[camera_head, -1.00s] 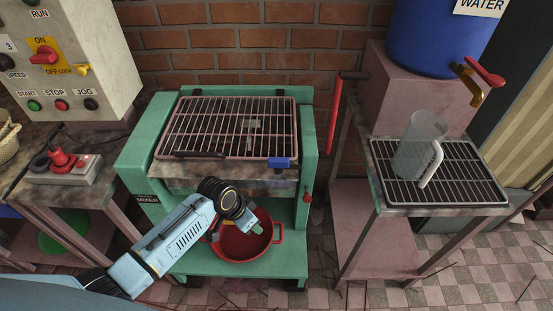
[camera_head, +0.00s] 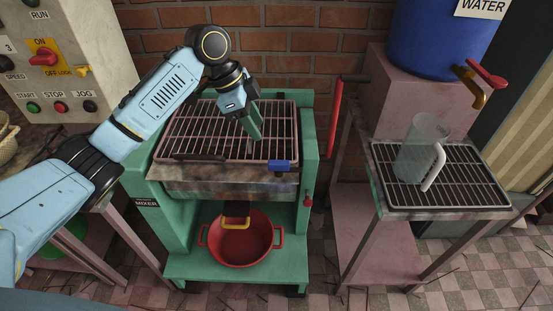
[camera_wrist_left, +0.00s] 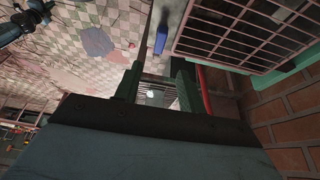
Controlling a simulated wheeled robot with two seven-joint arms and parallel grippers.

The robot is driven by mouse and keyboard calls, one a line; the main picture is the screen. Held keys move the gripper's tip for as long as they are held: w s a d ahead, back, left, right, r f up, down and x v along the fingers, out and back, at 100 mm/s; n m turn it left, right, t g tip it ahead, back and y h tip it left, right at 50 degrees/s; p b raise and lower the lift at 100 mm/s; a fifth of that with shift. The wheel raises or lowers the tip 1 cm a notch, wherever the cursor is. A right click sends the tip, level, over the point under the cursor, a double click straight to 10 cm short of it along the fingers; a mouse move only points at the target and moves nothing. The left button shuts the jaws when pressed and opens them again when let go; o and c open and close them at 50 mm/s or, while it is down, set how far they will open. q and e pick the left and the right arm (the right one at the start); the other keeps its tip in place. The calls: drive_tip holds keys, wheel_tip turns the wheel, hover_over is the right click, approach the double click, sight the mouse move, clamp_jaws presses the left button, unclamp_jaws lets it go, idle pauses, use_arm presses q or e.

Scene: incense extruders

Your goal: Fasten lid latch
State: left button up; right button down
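The mixer lid, a wire grille (camera_head: 200,135), lies flat and closed on top of the green mixer (camera_head: 307,150). A blue latch (camera_head: 280,166) sits at the lid's front right edge. It also shows as a blue block in the left wrist view (camera_wrist_left: 161,40), beyond the fingers. My left gripper (camera_head: 254,138) is above the right part of the grille, pointing down, behind and left of the latch. In the left wrist view its two green fingers (camera_wrist_left: 157,86) stand apart with nothing between them. I cannot see a right gripper.
A red two-handled pot (camera_head: 240,250) stands on the mixer's lower shelf, under a black and yellow part (camera_head: 236,215). A clear jug (camera_head: 420,150) stands on a rack table at right, below a blue water barrel (camera_head: 435,40). A control box (camera_head: 60,60) is at left.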

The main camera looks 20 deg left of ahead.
sight(278, 162)
use_arm(q)
drive_tip(key=b+x, duration=0.1)
drive_tip(key=x, duration=1.1)
drive_tip(key=shift+w+f+b, duration=0.1)
drive_tip(key=shift+f+b, duration=0.15)
drive_tip(key=shift+b, duration=0.1)
drive_tip(key=shift+d+f, duration=0.15)
drive_tip(key=shift+f, duration=0.15)
use_arm(e)
drive_tip(key=shift+w+d+f, duration=0.15)
drive_tip(key=shift+d+f, duration=0.65)
drive_tip(key=shift+f, duration=0.05)
use_arm(q)
clamp_jaws()
use_arm(e)
drive_tip(key=shift+a+r, duration=0.1)
drive_tip(key=shift+a, duration=0.25)
